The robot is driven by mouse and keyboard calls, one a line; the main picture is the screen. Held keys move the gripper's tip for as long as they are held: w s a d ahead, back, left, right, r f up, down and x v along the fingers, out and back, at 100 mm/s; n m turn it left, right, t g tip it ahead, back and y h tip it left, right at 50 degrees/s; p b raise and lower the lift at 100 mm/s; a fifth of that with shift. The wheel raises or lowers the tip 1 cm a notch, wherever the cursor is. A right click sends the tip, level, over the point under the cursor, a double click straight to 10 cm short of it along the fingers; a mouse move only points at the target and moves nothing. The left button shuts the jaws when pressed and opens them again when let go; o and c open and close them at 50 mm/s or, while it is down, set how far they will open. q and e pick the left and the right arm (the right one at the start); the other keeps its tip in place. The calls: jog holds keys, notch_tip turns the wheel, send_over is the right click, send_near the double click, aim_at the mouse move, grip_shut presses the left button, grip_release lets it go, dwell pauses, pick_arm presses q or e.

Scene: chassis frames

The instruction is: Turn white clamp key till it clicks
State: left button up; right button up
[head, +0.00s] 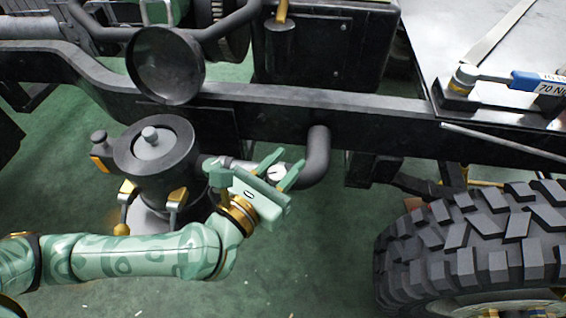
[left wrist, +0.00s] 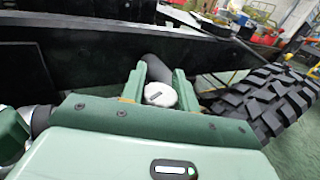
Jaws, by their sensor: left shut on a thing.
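The white clamp key (head: 277,173) is a small round white knob at the joint where a grey pipe meets the curved black hose. It also shows in the left wrist view (left wrist: 160,94), with a dark slot or mark on its top. My left gripper (head: 279,170) is shut on the white key, with one green finger on each side of it. In the left wrist view the fingers (left wrist: 160,88) flank the knob. The lower part of the key and the clamp under it are hidden by the gripper. My right gripper is not in view.
The curved black hose (head: 317,155) rises to the dark chassis rail (head: 370,122). A black round canister (head: 155,150) stands left of the gripper. A large tyre (head: 475,245) is at the lower right. A blue-handled torque wrench (head: 525,82) lies on the bench. Green floor is free below.

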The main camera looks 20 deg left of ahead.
aim_at(270, 179)
pick_arm(q)
jog(key=shift+h, duration=0.3)
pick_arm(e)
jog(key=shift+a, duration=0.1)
pick_arm(q)
jog(key=o, duration=0.9)
jog(key=shift+o, duration=0.4)
jog(key=shift+s, duration=0.15)
jog(key=shift+p+v, duration=0.45)
jog(key=shift+v, duration=0.65)
jog(key=shift+p+v, duration=0.35)
jog(key=shift+v, duration=0.65)
jog(key=p+v, duration=0.3)
jog(key=v, duration=0.9)
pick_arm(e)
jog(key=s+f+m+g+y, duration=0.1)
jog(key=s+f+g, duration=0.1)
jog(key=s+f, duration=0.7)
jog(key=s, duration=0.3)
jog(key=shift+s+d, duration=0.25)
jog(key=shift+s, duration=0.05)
pick_arm(q)
jog(key=shift+r, duration=0.1)
